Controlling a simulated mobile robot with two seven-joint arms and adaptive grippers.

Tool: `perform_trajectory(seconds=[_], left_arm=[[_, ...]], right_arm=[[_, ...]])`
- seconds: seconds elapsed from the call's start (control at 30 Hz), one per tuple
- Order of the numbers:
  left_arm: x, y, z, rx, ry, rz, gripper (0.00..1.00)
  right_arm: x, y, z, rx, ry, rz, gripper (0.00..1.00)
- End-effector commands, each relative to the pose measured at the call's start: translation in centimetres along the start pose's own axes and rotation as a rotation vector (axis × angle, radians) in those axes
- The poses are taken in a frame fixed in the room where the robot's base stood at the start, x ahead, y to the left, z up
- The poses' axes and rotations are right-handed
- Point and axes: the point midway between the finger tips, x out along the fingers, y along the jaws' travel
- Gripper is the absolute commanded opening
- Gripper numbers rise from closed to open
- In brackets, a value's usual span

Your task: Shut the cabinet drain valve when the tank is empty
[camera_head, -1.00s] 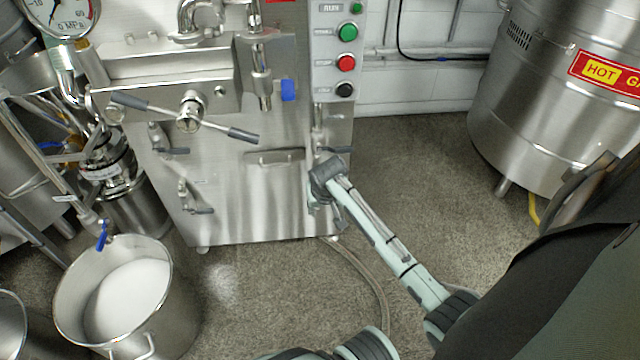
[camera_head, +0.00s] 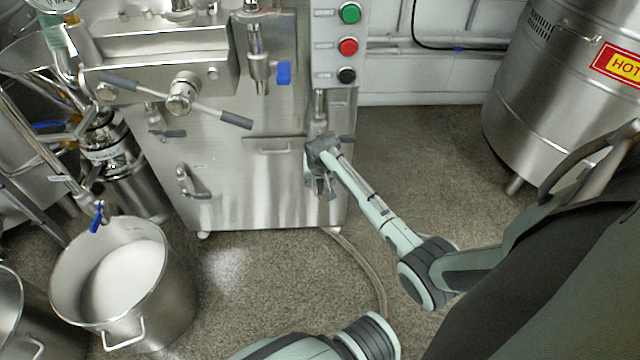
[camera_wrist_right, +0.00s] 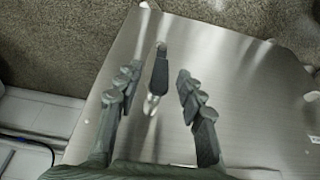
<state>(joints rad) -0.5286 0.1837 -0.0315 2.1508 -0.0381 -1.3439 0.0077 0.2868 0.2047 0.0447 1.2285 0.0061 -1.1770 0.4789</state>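The steel cabinet (camera_head: 250,195) stands in the middle of the head view. My right gripper (camera_head: 320,190) is at the right part of its front, below the button panel, and hides much of the valve there. A dark lever end (camera_head: 346,138) shows beside the gripper. In the right wrist view my right gripper (camera_wrist_right: 157,73) is open. A dark valve lever (camera_wrist_right: 160,70) with a bright metal stem lies between its fingers, with a gap on both sides. I cannot tell whether the tank is empty. My left gripper is not in view.
Two small valves with dark levers, an upper (camera_head: 168,132) and a lower (camera_head: 190,185), sit on the cabinet's left. A steel pot (camera_head: 165,315) with white contents stands on the floor at left. A hose (camera_head: 365,265) runs along the floor. A hot tank (camera_head: 550,110) stands at right.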

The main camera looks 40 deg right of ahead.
Motion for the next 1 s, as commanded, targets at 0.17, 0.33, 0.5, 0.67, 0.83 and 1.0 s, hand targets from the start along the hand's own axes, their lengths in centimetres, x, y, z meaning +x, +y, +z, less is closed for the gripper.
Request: perform_trajectory(seconds=[0.17, 0.33, 0.5, 0.67, 0.83, 1.0], left_arm=[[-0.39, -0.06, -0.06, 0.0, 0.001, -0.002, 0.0], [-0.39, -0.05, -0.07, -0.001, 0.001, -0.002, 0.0], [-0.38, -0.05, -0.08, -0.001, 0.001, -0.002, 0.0], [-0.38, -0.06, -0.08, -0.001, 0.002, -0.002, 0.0], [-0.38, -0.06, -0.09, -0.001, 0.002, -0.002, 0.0], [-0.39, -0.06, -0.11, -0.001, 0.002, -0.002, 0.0]], right_arm=[[0.57, 0.03, -0.01, 0.0, 0.0, 0.0, 0.39], [0.54, 0.04, -0.01, 0.0, 0.0, 0.0, 0.39], [0.54, 0.04, 0.0, 0.0, 0.0, 0.001, 0.17], [0.53, 0.05, 0.0, 0.0, 0.0, 0.001, 0.0], [0.53, 0.04, 0.01, 0.0, 0.0, 0.001, 0.0], [0.53, 0.05, 0.02, 0.0, 0.0, 0.0, 0.0]])
